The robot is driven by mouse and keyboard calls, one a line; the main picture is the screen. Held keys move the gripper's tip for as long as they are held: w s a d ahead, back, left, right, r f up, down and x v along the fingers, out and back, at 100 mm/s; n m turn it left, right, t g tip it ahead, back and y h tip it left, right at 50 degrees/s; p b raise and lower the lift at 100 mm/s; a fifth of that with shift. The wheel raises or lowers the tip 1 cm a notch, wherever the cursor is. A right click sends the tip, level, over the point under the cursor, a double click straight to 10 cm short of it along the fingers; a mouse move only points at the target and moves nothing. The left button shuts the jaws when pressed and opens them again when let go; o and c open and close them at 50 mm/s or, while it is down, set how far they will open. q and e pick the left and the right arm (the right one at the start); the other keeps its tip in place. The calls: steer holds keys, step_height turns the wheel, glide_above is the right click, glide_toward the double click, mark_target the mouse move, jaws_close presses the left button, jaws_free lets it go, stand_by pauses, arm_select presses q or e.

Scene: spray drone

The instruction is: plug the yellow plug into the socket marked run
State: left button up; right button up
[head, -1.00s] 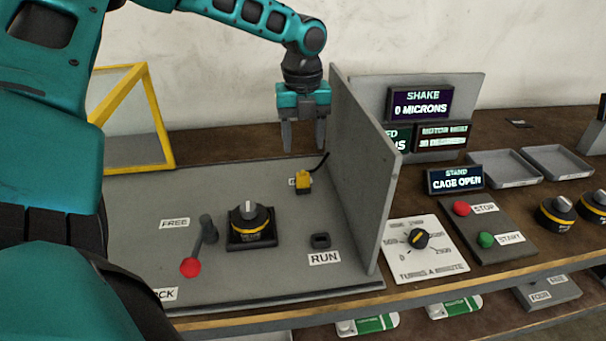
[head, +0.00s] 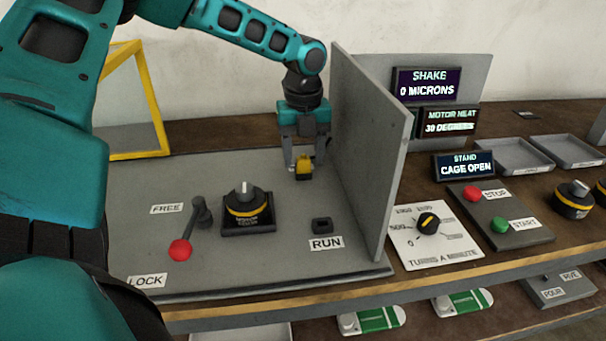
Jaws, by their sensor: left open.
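The yellow plug (head: 304,167) stands toward the back of the grey base plate, near the upright grey panel. My left gripper (head: 305,168) is open, its fingers lowered around the plug, one to each side. I cannot tell whether the fingers touch it. The gripper hides the plug's cable and the label beside it. The dark socket (head: 321,225) is in front of the plug, with the RUN label (head: 326,243) just before it, and nothing shows in it. My right gripper is not in view.
The upright panel (head: 368,150) stands close right of the gripper and socket. A black motor with a yellow band (head: 247,208) and a red-knobbed lever (head: 180,250) stand left of the socket. A yellow-framed cage (head: 150,100) is at the back left. The plate between plug and socket is clear.

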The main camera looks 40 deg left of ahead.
mark_target(304, 158)
arm_select(q)
steer(key=shift+f, duration=0.55)
stand_by(1.2)
steer(key=shift+c, duration=0.4)
jaws_close()
steer(key=shift+r+p, duration=0.15)
steer(key=shift+p, duration=0.15)
steer(key=shift+r+p, duration=2.6)
steer(key=shift+r, duration=0.25)
